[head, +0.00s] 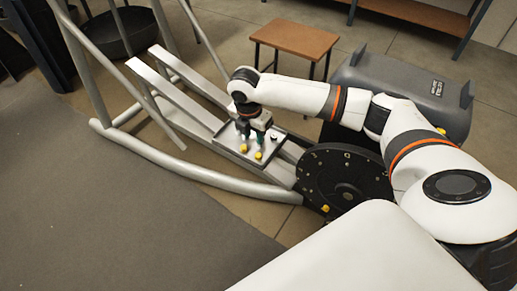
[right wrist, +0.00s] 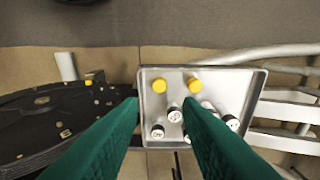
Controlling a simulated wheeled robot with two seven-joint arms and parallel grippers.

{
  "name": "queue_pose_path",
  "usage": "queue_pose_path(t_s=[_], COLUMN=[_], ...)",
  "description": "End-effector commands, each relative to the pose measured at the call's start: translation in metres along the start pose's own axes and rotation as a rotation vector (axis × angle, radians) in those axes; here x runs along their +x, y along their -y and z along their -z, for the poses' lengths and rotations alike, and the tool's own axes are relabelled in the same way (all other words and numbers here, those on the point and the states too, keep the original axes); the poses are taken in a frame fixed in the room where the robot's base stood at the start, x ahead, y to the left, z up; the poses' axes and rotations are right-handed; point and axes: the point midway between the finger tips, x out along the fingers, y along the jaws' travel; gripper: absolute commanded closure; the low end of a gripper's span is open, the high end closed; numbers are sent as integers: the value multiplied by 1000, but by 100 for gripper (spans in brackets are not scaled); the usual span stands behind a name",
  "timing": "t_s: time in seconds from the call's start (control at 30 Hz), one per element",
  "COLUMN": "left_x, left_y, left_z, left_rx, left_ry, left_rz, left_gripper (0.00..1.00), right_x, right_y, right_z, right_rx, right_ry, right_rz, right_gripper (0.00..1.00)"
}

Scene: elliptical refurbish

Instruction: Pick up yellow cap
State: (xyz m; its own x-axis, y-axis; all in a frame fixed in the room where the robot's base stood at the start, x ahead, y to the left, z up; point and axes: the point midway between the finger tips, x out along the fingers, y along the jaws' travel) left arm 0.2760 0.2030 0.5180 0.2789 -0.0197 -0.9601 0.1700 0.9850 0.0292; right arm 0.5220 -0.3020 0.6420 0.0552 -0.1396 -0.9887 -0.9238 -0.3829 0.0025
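Two yellow caps lie in a shallow grey metal tray (right wrist: 148,132). In the right wrist view the left yellow cap (right wrist: 159,86) and the right yellow cap (right wrist: 194,84) are near the tray's upper edge, apart from each other. In the head view they show as yellow dots (head: 243,148) and (head: 258,156) at the tray's near side. My right gripper (head: 253,137) is over the tray. Its green fingers (right wrist: 160,105) are spread with nothing held between them. My left gripper is in neither view.
Several white-and-black pieces (right wrist: 175,115) share the tray, some partly behind the right finger. A black round plate (head: 345,185) stands right of the tray. Silver tube frame (head: 190,170) surrounds it. A brown stool (head: 295,40) and a dark grey case (head: 405,85) are behind.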

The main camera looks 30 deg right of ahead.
Motion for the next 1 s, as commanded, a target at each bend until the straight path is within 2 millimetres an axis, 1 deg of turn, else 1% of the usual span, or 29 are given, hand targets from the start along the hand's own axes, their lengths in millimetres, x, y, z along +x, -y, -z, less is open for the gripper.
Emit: queue_pose_path(t_s=[0.03, 0.1, 0.23, 0.3, 0.4, 0.47, 0.53, 0.7, 0.83, 0.9, 1.0], left_x=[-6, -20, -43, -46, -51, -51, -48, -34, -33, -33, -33], left_y=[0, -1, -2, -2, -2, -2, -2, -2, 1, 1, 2], left_z=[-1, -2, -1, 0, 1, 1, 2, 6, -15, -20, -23], left_rx=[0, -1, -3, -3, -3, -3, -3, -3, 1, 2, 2], left_ry=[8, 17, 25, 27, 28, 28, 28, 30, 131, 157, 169], left_rz=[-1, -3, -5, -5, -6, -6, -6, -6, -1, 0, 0], left_gripper=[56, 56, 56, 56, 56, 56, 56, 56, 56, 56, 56], right_x=[12, 24, 43, 52, 59, 62, 69, 98, 108, 111, 112], right_y=[-1, -1, -1, 0, 0, 0, -1, -2, -2, -2, -2], right_z=[-1, -1, -1, -1, -1, -1, 0, 4, 4, 4, 4], right_rx=[-1, 0, 1, 2, 1, 1, 1, 2, 1, 0, 0], right_ry=[1, 1, 1, 1, 1, 0, 0, 0, 0, -1, -1], right_rz=[-2, -3, -1, 0, 1, 2, 0, -1, 1, 1, 2], right_gripper=[68, 68, 68, 68, 68, 68, 68, 68, 68, 68, 68])
